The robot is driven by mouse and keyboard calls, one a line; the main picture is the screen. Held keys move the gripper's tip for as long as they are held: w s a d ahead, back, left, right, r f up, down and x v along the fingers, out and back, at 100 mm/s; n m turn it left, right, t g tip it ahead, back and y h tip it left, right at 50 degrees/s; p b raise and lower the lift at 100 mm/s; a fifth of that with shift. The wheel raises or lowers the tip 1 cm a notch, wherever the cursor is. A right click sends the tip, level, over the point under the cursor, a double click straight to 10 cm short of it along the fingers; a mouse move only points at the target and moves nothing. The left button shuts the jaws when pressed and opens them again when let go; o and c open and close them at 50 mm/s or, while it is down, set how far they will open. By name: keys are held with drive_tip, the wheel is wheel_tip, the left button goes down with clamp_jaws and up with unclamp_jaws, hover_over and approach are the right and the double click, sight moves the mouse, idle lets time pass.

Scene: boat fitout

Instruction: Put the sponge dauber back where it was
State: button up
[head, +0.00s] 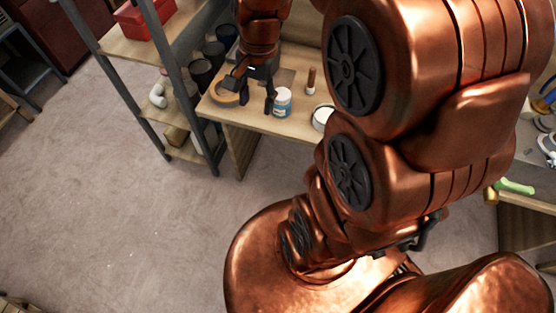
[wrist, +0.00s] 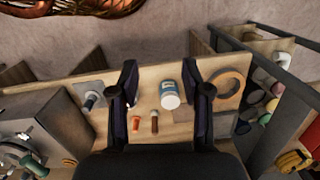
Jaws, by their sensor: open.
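My gripper (head: 251,94) is open above the wooden bench top (head: 258,122), pointing down, with nothing held. The wrist view shows its two dark fingers (wrist: 163,88) spread apart, with a blue-and-white can (wrist: 170,95) in the picture between them, closer to the right finger. The can also shows in the head view (head: 282,102), just right of the fingers. A slim brown piece (wrist: 154,122) and a small orange piece (wrist: 136,124) are beside the can. The brown one stands upright in the head view (head: 311,80). I cannot tell for certain which is the sponge dauber.
A tan ring-shaped roll (wrist: 227,82) lies right of the can in the wrist view. A white-topped round container (head: 322,118) is near the bench's front edge, partly behind my arm. A metal-framed shelf (head: 188,92) with dark pots stands left of the bench. The floor in front is clear.

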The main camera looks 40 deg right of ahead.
drive_tip(key=s+a+n, duration=0.3)
drive_tip(key=s+n, duration=0.3)
drive_tip(key=s, duration=0.2)
drive_tip(key=s+a+n+g+h, duration=0.1)
drive_tip(key=s+a+n, duration=0.2)
drive_tip(key=s+n, duration=0.3)
drive_tip(key=shift+s+r+g, duration=0.25)
drive_tip(key=shift+s+g, duration=0.05)
drive_tip(key=shift+s, duration=0.6)
